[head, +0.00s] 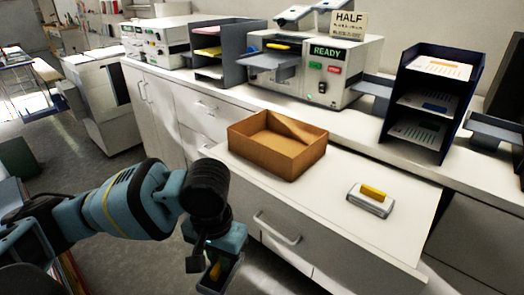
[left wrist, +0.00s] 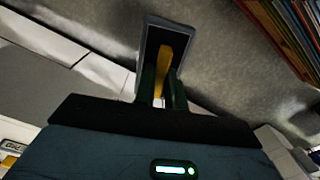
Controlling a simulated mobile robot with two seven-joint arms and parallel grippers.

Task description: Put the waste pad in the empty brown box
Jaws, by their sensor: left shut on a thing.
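My left gripper (head: 214,266) is shut on the yellow handle of a dark pad with a grey rim. The pad shows best in the left wrist view (left wrist: 151,45), with the handle between the fingers. In the head view the pad is partly hidden by the gripper and hangs low in front of the cabinets, below the counter top. The brown box (head: 289,163) stands open and empty on the white counter, above and to the right of the gripper. My right gripper is not in view.
A pale block with a yellow handle (head: 371,198) sits on the counter (head: 330,217) right of the box. Behind are a machine marked READY (head: 345,80), a dark paper tray rack (head: 412,122) and another rack (head: 232,45). Drawer handles (head: 277,229) project from the cabinet front.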

